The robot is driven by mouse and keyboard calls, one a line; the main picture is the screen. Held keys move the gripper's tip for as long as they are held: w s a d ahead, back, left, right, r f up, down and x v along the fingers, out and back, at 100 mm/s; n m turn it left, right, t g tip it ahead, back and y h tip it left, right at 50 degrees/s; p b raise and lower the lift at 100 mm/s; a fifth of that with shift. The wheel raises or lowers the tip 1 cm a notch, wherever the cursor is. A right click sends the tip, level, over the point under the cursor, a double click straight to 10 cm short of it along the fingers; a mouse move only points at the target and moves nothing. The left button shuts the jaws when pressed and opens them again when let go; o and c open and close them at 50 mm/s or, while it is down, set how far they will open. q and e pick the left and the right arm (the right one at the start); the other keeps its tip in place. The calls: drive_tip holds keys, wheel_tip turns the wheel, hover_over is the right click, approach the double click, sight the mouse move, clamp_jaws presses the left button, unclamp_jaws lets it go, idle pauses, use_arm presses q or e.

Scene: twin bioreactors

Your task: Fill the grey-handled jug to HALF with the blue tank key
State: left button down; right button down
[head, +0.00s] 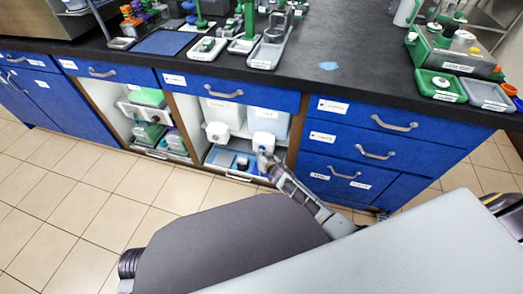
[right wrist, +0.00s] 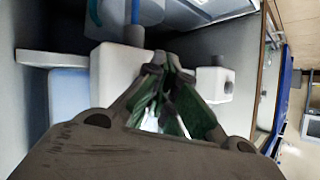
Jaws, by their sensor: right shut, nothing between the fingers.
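Two pale translucent tanks stand in the open cabinet, the left tank (head: 220,112) and the right tank (head: 268,121). A white tap block sits below each, the left block (head: 217,132) and the right block (head: 263,139). My right gripper (head: 262,156) is shut and empty, just below and in front of the right block. In the right wrist view its fingertips (right wrist: 170,66) are close to a large white block (right wrist: 117,72); I cannot tell if they touch. A smaller white block (right wrist: 214,84) is further right. My left gripper is out of view.
A low blue-lined tray (head: 225,159) lies beneath the tanks. Cabinet walls and blue drawers (head: 352,153) border the opening on the right. Another open bay (head: 146,115) holds green-lidded boxes. Trays and tools line the dark counter above. The tiled floor (head: 60,190) at left is clear.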

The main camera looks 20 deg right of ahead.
idle(0.7)
drive_tip(key=shift+s+a, duration=0.5)
drive_tip(key=shift+s, duration=0.25)
drive_tip(key=shift+s, duration=0.1)
drive_tip(key=shift+s+a+p, duration=0.2)
drive_tip(key=shift+s+a, duration=0.5)
drive_tip(key=shift+s, duration=0.3)
drive_tip(key=shift+s+a+p, duration=0.2)
drive_tip(key=shift+s+a, duration=0.5)
drive_tip(key=shift+s, duration=0.3)
